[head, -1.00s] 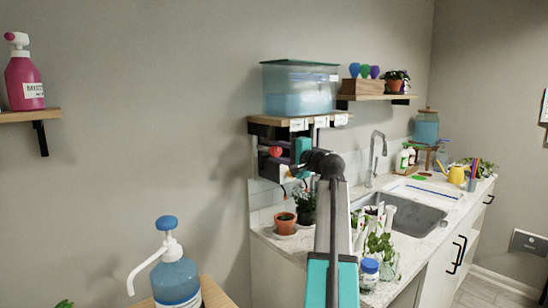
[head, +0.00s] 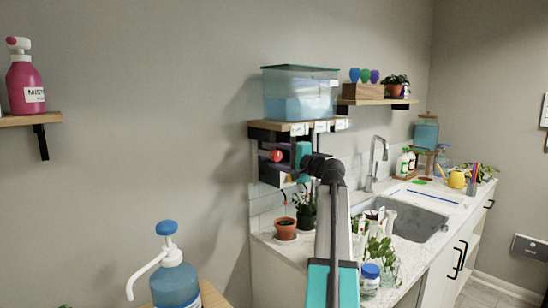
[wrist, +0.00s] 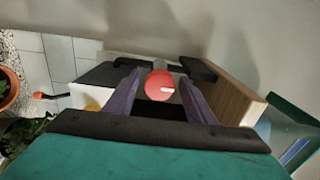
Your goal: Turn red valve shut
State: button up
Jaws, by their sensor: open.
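The red valve (wrist: 160,87) is a round red knob with a white mark on its face. In the wrist view it shows between the two purple fingers of my gripper (wrist: 150,95), which stand apart on either side of it. In the head view the red valve (head: 276,156) is under the shelf that holds the water tank, and my gripper (head: 285,160) is right beside it. My gripper is open. I cannot tell whether the fingers touch the valve.
A clear water tank (head: 300,92) stands on the wooden shelf (head: 268,129) above the valve. A potted plant (head: 285,229) is on the counter below. A pump bottle (head: 176,283) stands in front.

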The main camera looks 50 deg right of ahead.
jog(key=s+a+b, duration=0.1)
jog(key=s, duration=1.2)
jog(key=shift+s+a, duration=0.3)
jog(key=shift+s, duration=0.1)
